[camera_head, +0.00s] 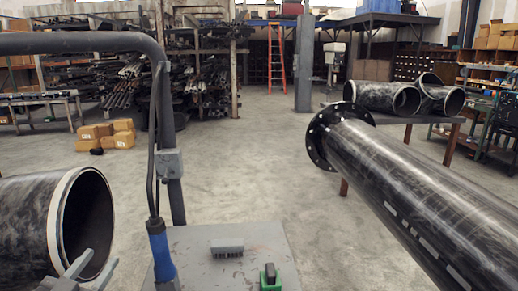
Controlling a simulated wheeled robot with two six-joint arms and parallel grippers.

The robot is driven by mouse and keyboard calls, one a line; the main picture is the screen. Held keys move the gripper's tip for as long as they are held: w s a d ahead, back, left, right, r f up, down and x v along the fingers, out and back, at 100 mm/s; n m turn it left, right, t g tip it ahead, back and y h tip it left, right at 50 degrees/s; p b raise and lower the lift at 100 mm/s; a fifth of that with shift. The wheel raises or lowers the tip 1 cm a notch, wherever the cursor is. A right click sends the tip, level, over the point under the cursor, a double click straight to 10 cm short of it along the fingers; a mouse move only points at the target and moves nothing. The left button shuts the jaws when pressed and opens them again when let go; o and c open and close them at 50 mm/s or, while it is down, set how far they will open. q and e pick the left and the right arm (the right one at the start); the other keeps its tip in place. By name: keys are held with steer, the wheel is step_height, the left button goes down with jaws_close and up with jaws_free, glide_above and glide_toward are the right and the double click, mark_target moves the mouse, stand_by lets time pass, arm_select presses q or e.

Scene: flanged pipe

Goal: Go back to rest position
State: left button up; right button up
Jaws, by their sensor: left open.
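The large black flanged pipe (425,195) runs from the lower right toward the middle. Its dark flange ring with bolt holes (322,138) sits around the pipe near its far end. My left gripper (78,264) is at the lower left, in front of the open mouth of another black pipe (35,222) with a pale rim. The gripper is open, with nothing visible between its fingers. I cannot tell whether it touches that pipe's rim. My right gripper is not in view.
A grey metal box (235,245) with a green-and-black switch stands at the bottom centre. A dark tubular frame (85,43) with a blue-ended cable rises beside it. Cardboard boxes (105,134) lie on the floor at left. Pipe fittings (385,97) rest on a table. The middle floor is clear.

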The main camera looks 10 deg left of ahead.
arm_select(q)
steer(key=w+a+f+n+g+y, duration=0.1)
steer(key=a+f+g+y, duration=0.1)
steer(key=a+f, duration=0.45)
steer(key=w+a+f+n+g+y, duration=0.1)
steer(key=a+f+g+y, duration=0.15)
steer(key=f, duration=0.65)
steer(key=s+a+f+g, duration=0.2)
steer(key=f, duration=0.5)
steer(key=s+a+f+n+g, duration=0.1)
steer(key=s+f, duration=0.1)
steer(key=f, duration=0.6)
steer(key=s+a+f+g, duration=0.2)
steer(key=s+f, duration=0.1)
steer(key=f, duration=0.4)
steer(key=s+d+f+g+h, duration=0.1)
steer(key=s+d+f+g, duration=0.15)
steer(key=s+f, duration=0.6)
steer(key=s+d+f+g+h, duration=0.15)
steer(key=s+d+f, duration=0.35)
steer(key=f, duration=0.6)
steer(key=s+d+f+g, duration=0.2)
steer(key=s+d+f, duration=0.3)
steer(key=s, duration=0.4)
steer(key=s+d+f+g+h, duration=0.1)
steer(key=s+d+f+g, duration=0.2)
steer(key=s+d+f, duration=0.3)
steer(key=s+d, duration=0.2)
steer(key=s, duration=0.1)
steer(key=shift+d, duration=0.25)
